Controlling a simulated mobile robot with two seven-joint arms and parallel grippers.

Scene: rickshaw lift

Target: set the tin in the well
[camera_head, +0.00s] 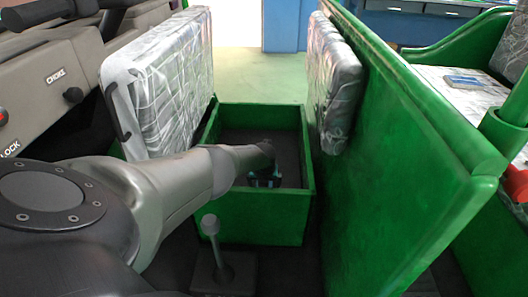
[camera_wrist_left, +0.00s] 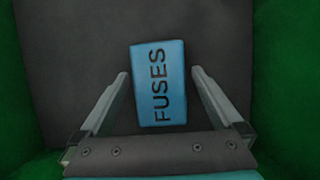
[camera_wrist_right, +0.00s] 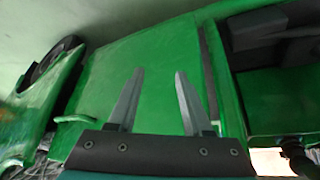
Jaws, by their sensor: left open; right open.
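The tin is a blue box marked FUSES (camera_wrist_left: 158,100), seen in the left wrist view lying flat on a dark floor between green walls. The well is a green open box (camera_head: 262,218) with a dark floor, in the middle of the head view. My left gripper (camera_head: 264,181) reaches down into the well; its fingers (camera_wrist_left: 160,72) are open, one on each side of the tin, with narrow gaps visible. In the head view my arm and gripper mostly hide the tin. My right gripper (camera_wrist_right: 157,74) is open and empty in the right wrist view, and is not visible in the head view.
A plastic-wrapped cushion (camera_head: 165,85) stands left of the well. A tall green panel (camera_head: 400,150) with a wrapped pad (camera_head: 334,80) stands right of it. A lever (camera_head: 213,240) rises in front. A small blue item (camera_head: 465,81) lies on the right seat. Green panels (camera_wrist_right: 130,80) fill the right wrist view.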

